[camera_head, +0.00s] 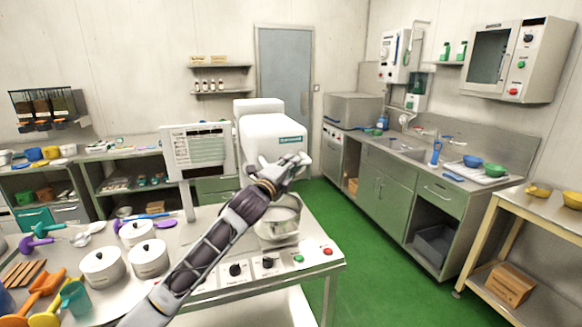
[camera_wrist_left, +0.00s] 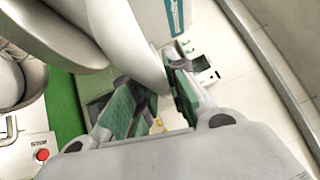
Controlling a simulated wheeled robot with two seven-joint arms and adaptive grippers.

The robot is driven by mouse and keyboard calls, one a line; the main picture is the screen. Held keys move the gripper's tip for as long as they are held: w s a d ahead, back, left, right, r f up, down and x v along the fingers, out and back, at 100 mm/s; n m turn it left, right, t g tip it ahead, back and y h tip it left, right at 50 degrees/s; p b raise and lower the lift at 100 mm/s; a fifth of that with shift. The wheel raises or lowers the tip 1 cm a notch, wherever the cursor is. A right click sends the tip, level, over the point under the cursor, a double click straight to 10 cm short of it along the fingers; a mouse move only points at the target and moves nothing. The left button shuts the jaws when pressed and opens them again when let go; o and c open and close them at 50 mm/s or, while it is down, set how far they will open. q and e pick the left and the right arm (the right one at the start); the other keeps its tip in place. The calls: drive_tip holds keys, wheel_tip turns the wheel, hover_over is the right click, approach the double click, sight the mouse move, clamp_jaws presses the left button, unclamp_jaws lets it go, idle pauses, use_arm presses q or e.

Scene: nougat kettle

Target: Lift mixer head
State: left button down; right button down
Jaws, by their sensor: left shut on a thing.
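The white mixer head (camera_head: 275,137) with a teal label stands at the centre of the head view, over a steel bowl (camera_head: 279,221) on the bench. My left gripper (camera_head: 297,165) is at the lower front of the head. In the left wrist view its two green-padded fingers (camera_wrist_left: 158,100) are closed around a white edge of the mixer head (camera_wrist_left: 130,40), with the bowl at the left. Part of the bowl is hidden behind my left arm. My right gripper is in neither view.
The metal bench (camera_head: 325,262) has knobs, a green button and a red button (camera_head: 328,251) along its front. White lidded pots (camera_head: 149,258) and coloured scoops stand at the left. A screen (camera_head: 197,150) stands beside the mixer. Green floor (camera_head: 375,270) is clear at right.

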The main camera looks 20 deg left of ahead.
use_arm(q)
drive_tip(key=shift+r, duration=0.5)
drive_tip(key=shift+f, duration=0.15)
drive_tip(key=c, duration=1.4)
unclamp_jaws()
drive_tip(key=shift+v, duration=6)
